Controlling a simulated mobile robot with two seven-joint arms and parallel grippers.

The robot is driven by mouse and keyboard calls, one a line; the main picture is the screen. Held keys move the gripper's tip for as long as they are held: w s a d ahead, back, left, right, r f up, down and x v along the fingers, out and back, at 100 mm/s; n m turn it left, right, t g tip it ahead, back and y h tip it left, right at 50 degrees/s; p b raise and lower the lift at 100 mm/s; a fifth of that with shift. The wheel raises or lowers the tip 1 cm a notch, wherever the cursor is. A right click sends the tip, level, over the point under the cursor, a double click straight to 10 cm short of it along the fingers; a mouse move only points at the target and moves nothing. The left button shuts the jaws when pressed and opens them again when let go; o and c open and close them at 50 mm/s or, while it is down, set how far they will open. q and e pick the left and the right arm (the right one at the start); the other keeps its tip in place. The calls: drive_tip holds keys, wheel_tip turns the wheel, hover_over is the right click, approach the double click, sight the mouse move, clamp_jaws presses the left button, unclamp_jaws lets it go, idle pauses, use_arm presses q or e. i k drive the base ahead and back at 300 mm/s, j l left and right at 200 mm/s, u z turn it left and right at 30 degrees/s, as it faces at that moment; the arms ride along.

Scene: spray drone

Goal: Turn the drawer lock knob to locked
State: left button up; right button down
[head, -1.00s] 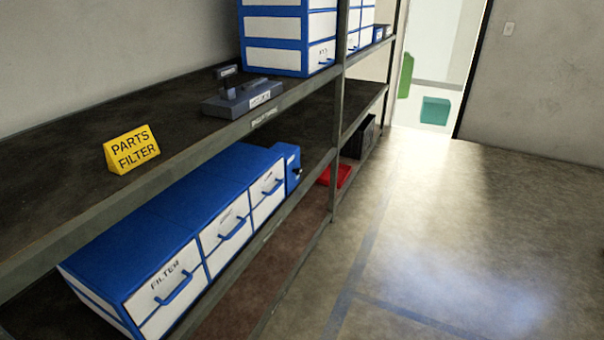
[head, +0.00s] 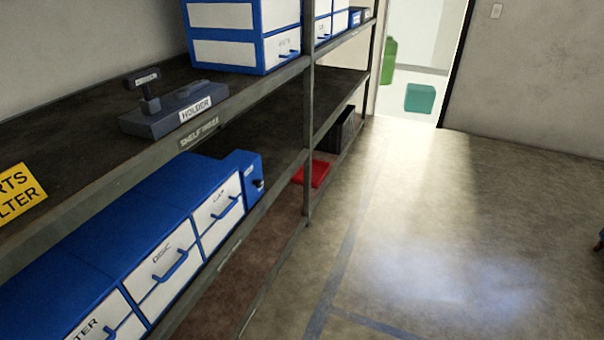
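A blue drawer unit (head: 125,215) with white drawer fronts stands on the lower shelf at the left in the head view. Its drawers have blue handles (head: 170,266) and look closed. A small blue box (head: 240,166) sits at the unit's far end, with a small black knob (head: 258,184) on its front. The knob is too small to tell which way it points. Neither of my grippers is in view.
The shelf above holds a dark holder block (head: 175,118) and a yellow parts sign (head: 18,194). A shelf post (head: 309,150) stands beyond the knob. A red tray (head: 312,173) lies low behind it. The floor (head: 440,220) at the right is open.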

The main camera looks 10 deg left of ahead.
sight(259, 183)
drive_tip(key=i+l+z, duration=0.25)
drive_tip(key=i, duration=0.35)
drive_tip(key=i+z, duration=0.25)
drive_tip(key=i, duration=0.4)
drive_tip(key=i+l+u, duration=0.1)
drive_tip(key=i+u, duration=0.4)
drive_tip(key=i+l+u, duration=0.25)
drive_tip(key=i+u, duration=0.25)
drive_tip(key=i+l+u, duration=0.15)
drive_tip(key=u, duration=0.2)
drive_tip(key=i+l+u, duration=0.1)
drive_tip(key=u, duration=0.25)
drive_tip(key=l+u, duration=0.35)
drive_tip(key=i+l+u, duration=0.1)
drive_tip(key=l+u, duration=0.2)
drive_tip(key=i+l+u, duration=0.1)
drive_tip(key=l+u, duration=0.55)
drive_tip(key=i+l, duration=0.05)
drive_tip(key=l, duration=0.05)
